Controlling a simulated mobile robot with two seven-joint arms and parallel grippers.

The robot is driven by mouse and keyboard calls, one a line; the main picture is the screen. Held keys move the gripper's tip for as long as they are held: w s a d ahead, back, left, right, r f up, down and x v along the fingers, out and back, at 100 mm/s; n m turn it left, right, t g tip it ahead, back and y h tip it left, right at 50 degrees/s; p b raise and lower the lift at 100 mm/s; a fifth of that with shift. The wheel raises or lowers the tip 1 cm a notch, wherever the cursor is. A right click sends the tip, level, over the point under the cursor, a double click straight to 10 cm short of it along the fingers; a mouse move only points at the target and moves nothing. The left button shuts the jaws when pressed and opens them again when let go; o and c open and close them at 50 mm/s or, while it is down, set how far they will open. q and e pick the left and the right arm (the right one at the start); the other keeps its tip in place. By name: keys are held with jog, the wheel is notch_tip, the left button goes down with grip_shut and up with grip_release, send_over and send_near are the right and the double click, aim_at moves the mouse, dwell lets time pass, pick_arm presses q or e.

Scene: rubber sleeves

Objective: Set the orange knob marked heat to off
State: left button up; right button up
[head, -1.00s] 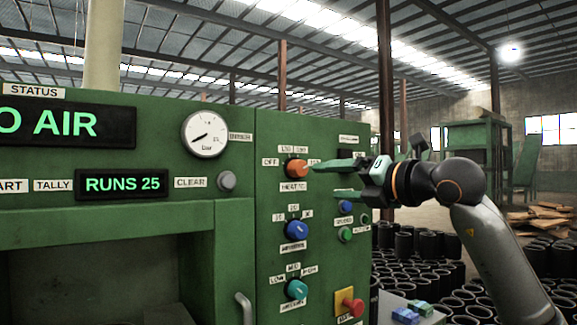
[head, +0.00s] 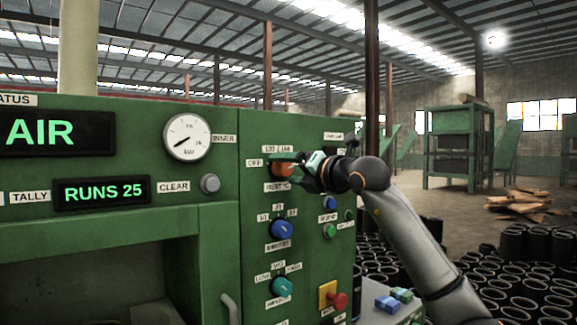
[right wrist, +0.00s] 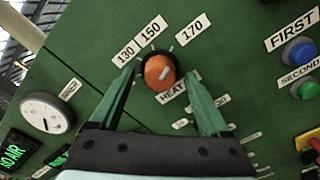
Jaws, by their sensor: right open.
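The orange heat knob (head: 279,171) is on the green panel, partly covered by my right gripper in the head view. In the right wrist view the knob (right wrist: 156,76) shows clearly, its pale mark slanting up toward the 170 side. Labels 130, 150 and 170 (right wrist: 191,27) stand around it. The OFF label (head: 254,163) is left of the knob in the head view. My right gripper (head: 287,168) is open, its green fingers on either side of the knob; I cannot tell if they touch it. My left gripper is not in view.
Below are a blue knob (head: 282,229) and a teal knob (head: 282,287). Blue and green buttons (head: 330,230) sit to the right, with a red knob on a yellow plate (head: 338,300) lower down. Black sleeves (head: 520,285) cover the floor at right.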

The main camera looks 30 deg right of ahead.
grip_shut()
dwell(0.8)
